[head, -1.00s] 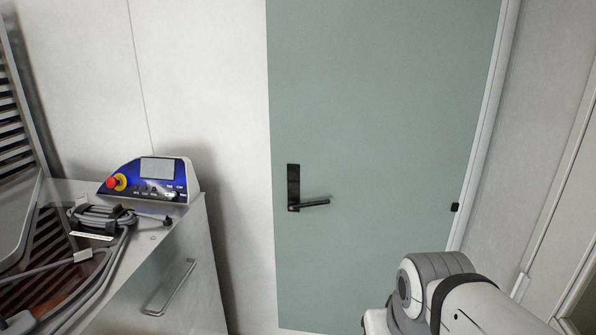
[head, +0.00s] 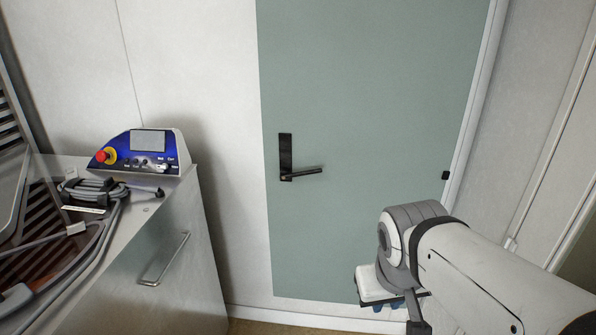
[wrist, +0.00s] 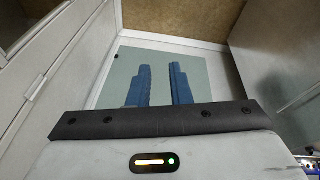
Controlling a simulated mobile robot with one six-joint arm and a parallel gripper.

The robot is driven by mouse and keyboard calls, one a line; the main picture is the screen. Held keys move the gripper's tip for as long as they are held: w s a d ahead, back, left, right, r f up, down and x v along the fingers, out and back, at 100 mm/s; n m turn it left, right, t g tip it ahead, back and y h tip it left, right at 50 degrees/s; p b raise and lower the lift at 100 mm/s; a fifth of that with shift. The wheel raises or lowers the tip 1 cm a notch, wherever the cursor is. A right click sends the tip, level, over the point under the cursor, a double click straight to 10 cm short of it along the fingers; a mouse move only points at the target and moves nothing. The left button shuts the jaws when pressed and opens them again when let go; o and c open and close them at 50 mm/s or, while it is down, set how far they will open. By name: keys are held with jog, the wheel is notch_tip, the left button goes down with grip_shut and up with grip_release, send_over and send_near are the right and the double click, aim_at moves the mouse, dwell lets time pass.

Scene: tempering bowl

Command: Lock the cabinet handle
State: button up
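A black lever handle (head: 302,173) on an upright black plate (head: 286,152) is mounted on the pale green door (head: 375,90) in the head view. The lever points right, roughly level. A silver bar handle (head: 164,260) is on the front of the metal cabinet (head: 190,240) at lower left. My gripper (wrist: 159,80) shows two blue fingers spread apart with nothing between them in the wrist view. In the head view it is low at right, mostly hidden by my wrist, below and right of the black lever and apart from it.
A blue control panel (head: 140,152) with a red button (head: 101,156) stands on the cabinet top, near coiled grey cables (head: 95,190). White walls flank the green door. A strip of floor (head: 290,328) shows at the bottom. The space before the door is clear.

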aim_at(306, 174)
jog(key=o, duration=0.3)
jog(key=w+d+f+n+h+b, duration=0.2)
jog(key=w+d+n+h+b, duration=0.1)
jog(key=w, duration=0.7)
jog(key=shift+d+h+b, duration=0.45)
jog(key=shift+h, duration=0.35)
jog(key=w+a+n+t+h+b, duration=0.1)
jog(key=w+n+t+h+b, duration=0.25)
jog(key=w, duration=0.95)
jog(key=w+a+f+n+t+b, duration=0.2)
jog(key=w+a+n+t+b, duration=0.5)
jog(key=w+a, duration=1.1)
jog(key=w+d+t+p, duration=0.1)
jog(key=w, duration=0.1)
jog(key=w+d+p, duration=0.1)
jog(key=w+d, duration=0.1)
jog(key=w+d+r+t+p, duration=0.1)
jog(key=w+d, duration=0.1)
jog(key=shift+w+n+t+h+p, duration=0.25)
jog(key=shift+w+t+h+p, duration=0.1)
jog(key=shift+w+p, duration=0.05)
grip_shut()
